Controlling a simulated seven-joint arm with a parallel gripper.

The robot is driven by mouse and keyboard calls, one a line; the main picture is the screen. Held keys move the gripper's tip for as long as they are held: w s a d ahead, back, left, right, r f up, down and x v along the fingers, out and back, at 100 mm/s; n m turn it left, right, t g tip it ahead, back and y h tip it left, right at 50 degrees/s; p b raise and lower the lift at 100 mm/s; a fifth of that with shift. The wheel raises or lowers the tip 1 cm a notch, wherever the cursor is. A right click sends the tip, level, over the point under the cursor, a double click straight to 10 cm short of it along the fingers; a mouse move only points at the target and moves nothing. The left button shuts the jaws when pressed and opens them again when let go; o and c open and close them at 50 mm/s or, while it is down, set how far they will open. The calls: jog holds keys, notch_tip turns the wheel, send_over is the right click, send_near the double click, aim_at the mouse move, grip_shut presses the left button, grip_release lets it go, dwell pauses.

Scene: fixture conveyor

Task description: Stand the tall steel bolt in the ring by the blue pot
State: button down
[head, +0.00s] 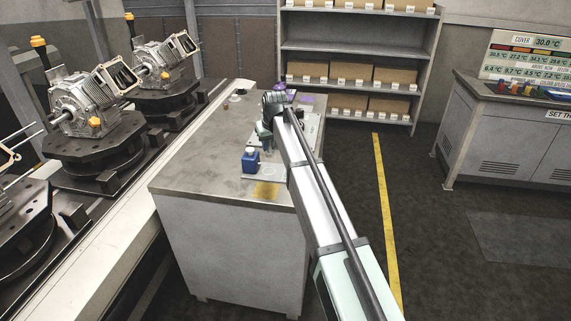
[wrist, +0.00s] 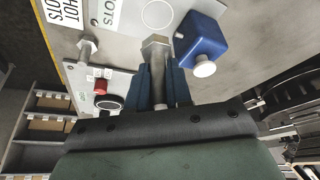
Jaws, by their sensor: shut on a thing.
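In the wrist view my gripper (wrist: 157,78) is shut on a steel bolt (wrist: 156,48), its blue fingers on either side of the shank. The bolt's hex head shows beyond the fingertips; its tilt is hard to judge. The blue pot (wrist: 203,38) with a white knob is just right of the bolt. A thin white ring (wrist: 157,14) lies on the grey surface beyond the bolt head, left of the pot, and looks empty. In the head view the blue pot (head: 251,161) stands near the bench's front. My gripper (head: 267,140) is partly hidden behind my arm there.
Another steel bolt (wrist: 88,46) stands to the left in the wrist view, near a red part (wrist: 101,87) and a dark round part (wrist: 109,103). White lettered labels lie nearby. The bench (head: 200,165) has bare room at its left, beside the engine line.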

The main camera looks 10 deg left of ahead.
jog(key=shift+w+a+r+n+y, duration=0.1)
jog(key=shift+w+a+n+y, duration=0.3)
jog(key=shift+n, duration=0.7)
jog(key=shift+w+a, duration=0.1)
jog(key=shift+g, duration=0.3)
send_over(265, 168)
jog(key=s+d, duration=0.1)
jog(key=d, duration=0.1)
jog(key=shift+s+a+f, duration=0.1)
jog(key=shift+a+f, duration=0.05)
jog(key=shift+f, duration=1.6)
jog(key=shift+s+a+f, duration=0.1)
jog(key=shift+f, duration=1.6)
jog(key=shift+f, duration=0.55)
jog(key=c, duration=1)
grip_release()
jog(key=shift+o, duration=0.2)
